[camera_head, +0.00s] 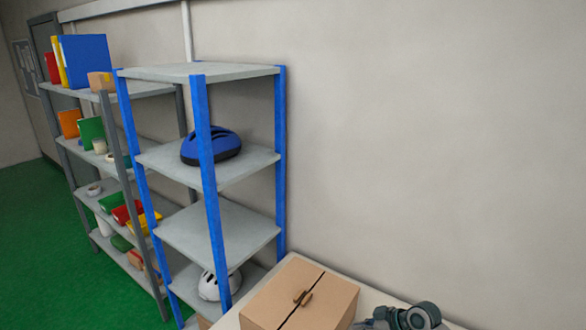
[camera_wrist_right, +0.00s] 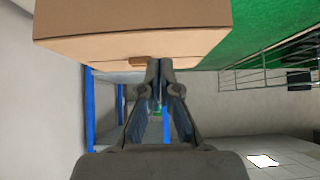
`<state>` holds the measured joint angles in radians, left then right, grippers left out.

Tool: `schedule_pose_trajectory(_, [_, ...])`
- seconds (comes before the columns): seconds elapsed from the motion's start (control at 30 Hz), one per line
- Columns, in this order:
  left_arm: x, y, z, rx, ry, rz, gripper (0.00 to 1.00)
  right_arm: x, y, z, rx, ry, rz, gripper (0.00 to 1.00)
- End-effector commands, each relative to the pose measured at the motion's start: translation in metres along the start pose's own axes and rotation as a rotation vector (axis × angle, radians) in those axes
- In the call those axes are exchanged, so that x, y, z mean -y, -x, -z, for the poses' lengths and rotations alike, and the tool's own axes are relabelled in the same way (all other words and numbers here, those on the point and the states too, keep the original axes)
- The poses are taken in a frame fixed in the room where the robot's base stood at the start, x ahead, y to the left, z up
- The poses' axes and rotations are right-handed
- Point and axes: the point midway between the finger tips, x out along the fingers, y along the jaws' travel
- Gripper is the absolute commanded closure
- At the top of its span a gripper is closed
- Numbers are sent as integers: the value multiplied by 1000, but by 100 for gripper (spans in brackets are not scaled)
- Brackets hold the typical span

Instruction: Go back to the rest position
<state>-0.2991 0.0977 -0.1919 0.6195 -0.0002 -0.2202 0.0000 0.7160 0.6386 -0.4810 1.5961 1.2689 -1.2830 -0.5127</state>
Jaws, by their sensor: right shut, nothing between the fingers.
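My right gripper (camera_wrist_right: 159,64) is shut and empty in the right wrist view, its two fingertips together. Its tips are close to the lower edge of a cardboard box (camera_wrist_right: 130,22) in that picture; I cannot tell whether they touch it. In the head view a dark grey part of my right arm shows at the bottom edge, just right of the same box (camera_head: 300,297). The box is closed and stands on a pale surface (camera_head: 372,299). My left gripper is not in view.
A blue-posted shelf unit (camera_head: 207,160) stands left of the box, holding a blue helmet (camera_head: 211,145) and a white helmet (camera_head: 217,284). A grey shelf (camera_head: 150,88) with binders is behind it. Green floor (camera_head: 40,230) lies open at the left. A bare wall (camera_head: 430,130) fills the right.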

Motion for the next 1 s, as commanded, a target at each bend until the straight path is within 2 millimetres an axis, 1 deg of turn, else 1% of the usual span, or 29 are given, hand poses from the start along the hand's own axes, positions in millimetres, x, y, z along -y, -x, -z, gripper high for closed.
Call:
schedule_pose_trajectory(0.03, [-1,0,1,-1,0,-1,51,10,-9,-12,15,-6,7,100])
schedule_pose_trajectory(0.17, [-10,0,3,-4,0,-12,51,41,-34,-40,59,-22,12,100])
schedule_pose_trajectory(0.27, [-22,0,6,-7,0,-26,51,74,-55,-64,99,-43,9,100])
schedule_pose_trajectory(0.37, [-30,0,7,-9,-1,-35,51,114,-74,-95,144,-84,-8,100])
schedule_pose_trajectory(0.4, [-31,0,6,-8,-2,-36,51,133,-81,-110,165,-111,-21,100])
schedule_pose_trajectory(0.47, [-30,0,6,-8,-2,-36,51,164,-86,-132,194,-162,-50,100])
schedule_pose_trajectory(0.5, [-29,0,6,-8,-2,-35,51,181,-86,-148,215,-202,-77,100])
schedule_pose_trajectory(0.53, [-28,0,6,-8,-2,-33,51,192,-84,-158,230,-231,-97,100])
schedule_pose_trajectory(0.63, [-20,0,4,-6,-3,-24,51,219,-73,-188,272,-322,-165,100])
schedule_pose_trajectory(0.7, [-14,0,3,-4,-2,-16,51,231,-63,-206,297,-377,-207,100])
schedule_pose_trajectory(0.83, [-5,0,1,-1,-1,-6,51,249,-43,-235,342,-469,-277,100])
schedule_pose_trajectory(1.0, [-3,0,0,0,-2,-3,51,268,-14,-267,398,-575,-363,100])
